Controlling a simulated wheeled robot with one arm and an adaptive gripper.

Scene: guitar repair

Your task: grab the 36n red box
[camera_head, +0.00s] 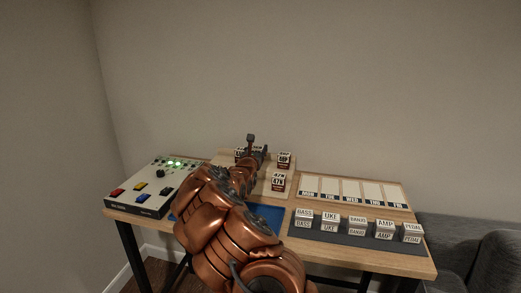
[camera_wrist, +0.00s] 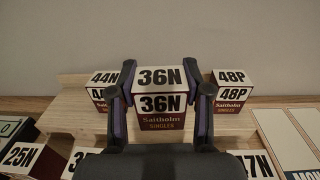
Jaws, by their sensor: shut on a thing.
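The 36N box (camera_wrist: 161,104) has white labels on its top and upper front and a dark red lower front reading "Saitholm Singles". It is in the middle of the wrist view. My gripper (camera_wrist: 160,98) is shut on it, with one dark finger against its left side and one against its right. In the head view my gripper (camera_head: 252,152) is over the back of the wooden rack (camera_head: 262,188), and my arm hides much of it. I cannot tell whether the box touches the rack.
A 44N box (camera_wrist: 103,88) stands to the left and a 48P box (camera_wrist: 231,90) to the right, both close. A 25N box (camera_wrist: 22,158) and others stand in front. On the table are a control panel (camera_head: 150,188), day cards (camera_head: 352,190) and labelled blocks (camera_head: 357,224).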

